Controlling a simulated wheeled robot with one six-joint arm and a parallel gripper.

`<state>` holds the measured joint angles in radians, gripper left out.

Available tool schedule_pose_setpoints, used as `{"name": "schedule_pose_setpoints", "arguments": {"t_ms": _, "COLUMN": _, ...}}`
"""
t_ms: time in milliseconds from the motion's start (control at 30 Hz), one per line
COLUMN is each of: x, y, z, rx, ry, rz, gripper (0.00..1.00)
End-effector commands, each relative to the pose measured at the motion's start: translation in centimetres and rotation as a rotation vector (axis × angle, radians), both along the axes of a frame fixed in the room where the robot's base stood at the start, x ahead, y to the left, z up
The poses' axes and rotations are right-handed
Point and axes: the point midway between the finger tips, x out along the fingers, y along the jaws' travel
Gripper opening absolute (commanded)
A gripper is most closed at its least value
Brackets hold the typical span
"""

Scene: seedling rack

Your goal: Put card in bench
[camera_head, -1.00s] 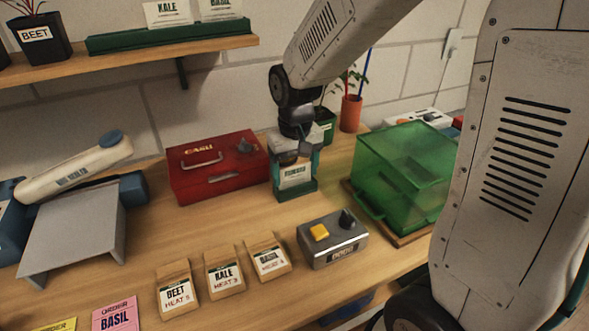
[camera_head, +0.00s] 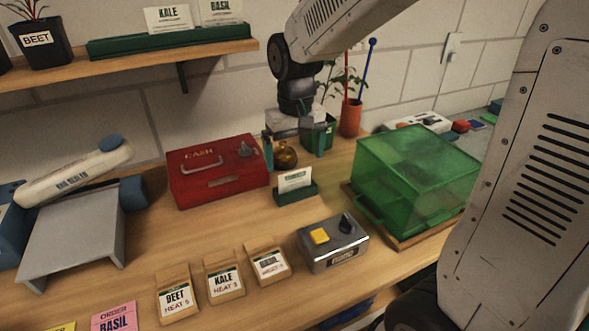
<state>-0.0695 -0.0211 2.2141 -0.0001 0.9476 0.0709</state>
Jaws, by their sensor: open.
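A small white card (camera_head: 294,180) with a dark green header stands in a short dark green holder (camera_head: 296,194) on the wooden bench (camera_head: 225,235). Its small print is too blurred to read. My gripper (camera_head: 293,152) is open and empty, above and behind the card in the picture, apart from it. An amber round object (camera_head: 285,158) shows between its fingers, seemingly behind them. On the wall shelf, a long green holder (camera_head: 175,38) bears a KALE card (camera_head: 168,17) and a BASIL card (camera_head: 221,11).
A red cash box (camera_head: 217,172) stands left of the holder, a translucent green box (camera_head: 415,180) right. A grey control box (camera_head: 333,243) and several seed packets (camera_head: 225,279) lie in front. Bare bench lies between holder and packets.

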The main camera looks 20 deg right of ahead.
Motion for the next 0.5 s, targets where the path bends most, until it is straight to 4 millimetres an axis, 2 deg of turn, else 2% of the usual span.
{"name": "schedule_pose_setpoints", "arguments": {"t_ms": 33, "x": 0.1, "y": 0.0, "z": 1.3, "rx": 0.000, "ry": -0.005, "rz": 0.000, "gripper": 0.97}}
{"name": "schedule_pose_setpoints", "arguments": {"t_ms": 200, "x": 0.0, "y": 0.0, "z": 4.3, "rx": 0.000, "ry": -0.002, "rz": 0.000, "gripper": 0.97}}
{"name": "schedule_pose_setpoints", "arguments": {"t_ms": 333, "x": 0.0, "y": 0.0, "z": 5.6, "rx": 0.000, "ry": -0.001, "rz": 0.000, "gripper": 0.97}}
{"name": "schedule_pose_setpoints", "arguments": {"t_ms": 500, "x": -0.1, "y": 0.0, "z": 6.2, "rx": 0.000, "ry": 0.000, "rz": 0.000, "gripper": 0.97}}
